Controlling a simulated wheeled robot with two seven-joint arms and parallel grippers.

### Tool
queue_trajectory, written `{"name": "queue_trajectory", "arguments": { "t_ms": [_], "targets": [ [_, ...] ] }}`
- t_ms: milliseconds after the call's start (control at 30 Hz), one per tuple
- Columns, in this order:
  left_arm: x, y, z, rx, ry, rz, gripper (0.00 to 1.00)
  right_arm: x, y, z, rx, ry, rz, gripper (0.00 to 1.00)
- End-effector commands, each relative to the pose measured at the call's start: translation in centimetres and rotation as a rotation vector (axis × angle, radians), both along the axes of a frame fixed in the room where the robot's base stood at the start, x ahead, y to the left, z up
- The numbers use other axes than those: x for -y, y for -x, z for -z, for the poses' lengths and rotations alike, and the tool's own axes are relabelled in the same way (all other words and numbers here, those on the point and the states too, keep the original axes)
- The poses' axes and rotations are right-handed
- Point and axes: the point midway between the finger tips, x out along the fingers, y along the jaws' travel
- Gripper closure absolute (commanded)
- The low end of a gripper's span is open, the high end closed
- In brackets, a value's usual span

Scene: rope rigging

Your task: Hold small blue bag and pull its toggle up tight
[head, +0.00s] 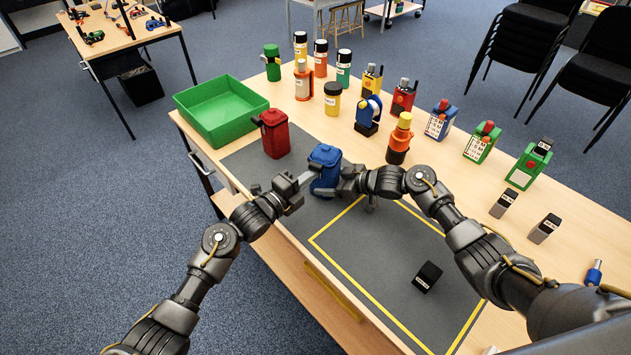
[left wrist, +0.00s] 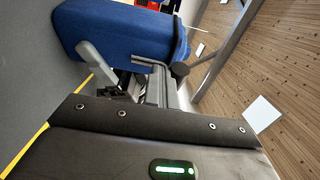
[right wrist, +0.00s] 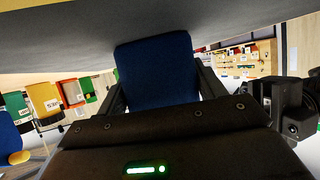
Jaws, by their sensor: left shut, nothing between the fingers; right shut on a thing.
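The small blue bag (head: 325,170) stands upright on the grey mat near its far left part. My right gripper (head: 341,182) is shut on the bag from the right; in the right wrist view the blue bag (right wrist: 158,75) fills the space between the fingers. My left gripper (head: 308,179) is at the bag's left side, shut and empty. The left wrist view shows the blue bag (left wrist: 115,35) close ahead, with a thin grey bent piece and a dark round knob (left wrist: 180,70) by its top end. I cannot tell whether the knob is the toggle.
A red bag (head: 274,133) stands just behind to the left, and an open green tray (head: 221,112) beyond it. Bottles and coloured boxes line the table's back. A small black block (head: 427,277) lies inside the yellow outline (head: 330,257); the mat around it is clear.

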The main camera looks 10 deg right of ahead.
Motion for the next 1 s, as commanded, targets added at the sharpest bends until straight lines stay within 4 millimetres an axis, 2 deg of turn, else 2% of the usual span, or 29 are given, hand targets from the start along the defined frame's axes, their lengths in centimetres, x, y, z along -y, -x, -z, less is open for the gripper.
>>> {"name": "queue_trajectory", "arguments": {
  "t_ms": [767,1000],
  "targets": [
    [0.03,-0.01,-0.7,0.003,0.0,0.0,1.0,0.02,0.04,0.07,-0.001,0.002,0.0,0.58],
    [0.04,0.0,-0.25,0.001,0.0,0.001,1.0,0.02,0.04,0.07,-0.002,0.001,0.0,0.58]
  ]
}}
